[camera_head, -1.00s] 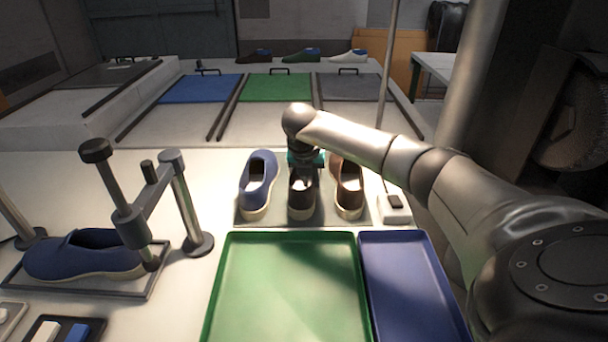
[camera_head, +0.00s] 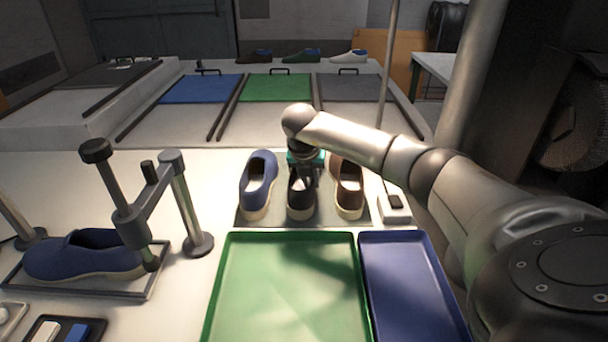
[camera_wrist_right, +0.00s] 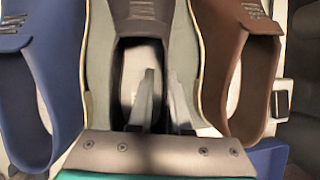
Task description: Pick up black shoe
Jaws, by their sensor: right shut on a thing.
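The black shoe (camera_head: 300,203) is the middle one of three shoes in a row, toe toward the back, with a pale sole edge. It also shows in the right wrist view (camera_wrist_right: 143,22). My right gripper (camera_head: 307,179) reaches down onto the shoe from above. In the right wrist view its two fingers (camera_wrist_right: 163,88) are close together at the shoe's opening, shut on the right side wall. I cannot see a clear gap under the shoe. My left gripper is not in view.
A blue shoe (camera_head: 257,184) and a brown shoe (camera_head: 347,188) stand close on either side. A green tray (camera_head: 225,290) and a blue tray (camera_head: 445,285) lie in front. At left, another blue shoe (camera_head: 80,257) sits under a post fixture (camera_head: 185,205).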

